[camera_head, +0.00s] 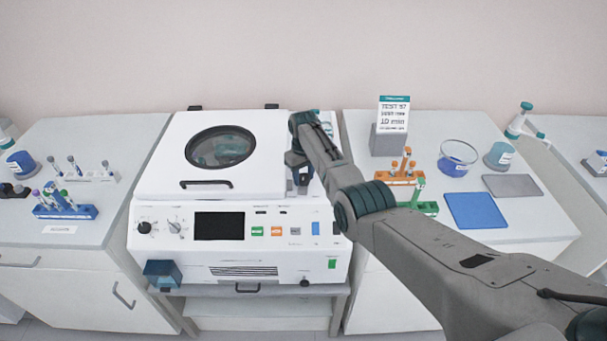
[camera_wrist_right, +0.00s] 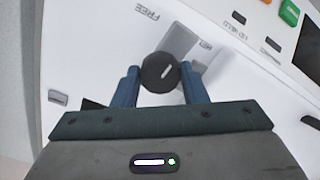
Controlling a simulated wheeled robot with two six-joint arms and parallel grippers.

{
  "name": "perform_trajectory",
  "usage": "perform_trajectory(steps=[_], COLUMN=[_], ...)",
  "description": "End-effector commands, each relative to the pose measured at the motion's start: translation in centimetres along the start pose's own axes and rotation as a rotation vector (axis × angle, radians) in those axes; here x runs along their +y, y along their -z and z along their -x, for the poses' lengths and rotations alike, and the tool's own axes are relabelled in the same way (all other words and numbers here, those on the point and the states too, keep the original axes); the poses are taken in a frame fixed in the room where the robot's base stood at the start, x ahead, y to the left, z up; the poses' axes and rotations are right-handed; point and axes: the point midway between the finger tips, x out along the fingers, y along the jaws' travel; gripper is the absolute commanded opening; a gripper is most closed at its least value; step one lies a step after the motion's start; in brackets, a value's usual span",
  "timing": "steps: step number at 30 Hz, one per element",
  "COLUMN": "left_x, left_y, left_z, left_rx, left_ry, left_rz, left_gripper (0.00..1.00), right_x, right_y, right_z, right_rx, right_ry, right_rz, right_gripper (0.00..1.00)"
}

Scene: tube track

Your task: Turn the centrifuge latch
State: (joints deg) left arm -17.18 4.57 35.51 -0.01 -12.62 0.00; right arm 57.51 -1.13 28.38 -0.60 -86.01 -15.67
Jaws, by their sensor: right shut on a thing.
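The white centrifuge (camera_head: 165,240) stands in the middle, its lid (camera_head: 262,150) down with a round dark window. My right gripper (camera_head: 300,180) reaches to the right side of the lid, just above the front panel. In the head view the knob is hidden by the gripper. My left gripper is not in view.
The front panel has a dark display (camera_head: 218,226), knobs and coloured buttons. The right bench holds an orange tube rack (camera_head: 405,178), a glass bowl (camera_head: 457,158), a blue mat (camera_head: 476,210) and a sign (camera_head: 393,113). A blue tube rack (camera_head: 65,211) is on the left bench.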

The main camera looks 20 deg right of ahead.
Motion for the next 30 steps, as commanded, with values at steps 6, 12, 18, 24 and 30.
perform_trajectory(steps=[6,12,18,24,30], left_x=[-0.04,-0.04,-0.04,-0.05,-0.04], left_y=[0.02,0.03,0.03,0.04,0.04], left_z=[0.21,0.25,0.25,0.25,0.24], left_rx=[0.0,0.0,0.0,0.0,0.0], left_ry=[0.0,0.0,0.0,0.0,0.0], left_rz=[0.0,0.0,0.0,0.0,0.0], left_gripper=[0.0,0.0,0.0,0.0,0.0], right_x=[0.17,0.19,0.2,0.22,0.15], right_y=[0.35,0.36,0.37,0.37,0.24], right_z=[0.58,0.59,0.61,0.63,0.42], right_rx=[0.011,0.012,0.012,0.012,0.008], right_ry=[-0.004,-0.005,-0.005,-0.005,-0.003], right_rz=[0.082,0.114,0.119,0.118,0.118], right_gripper=[0.16,0.16,0.16,0.16,0.61])
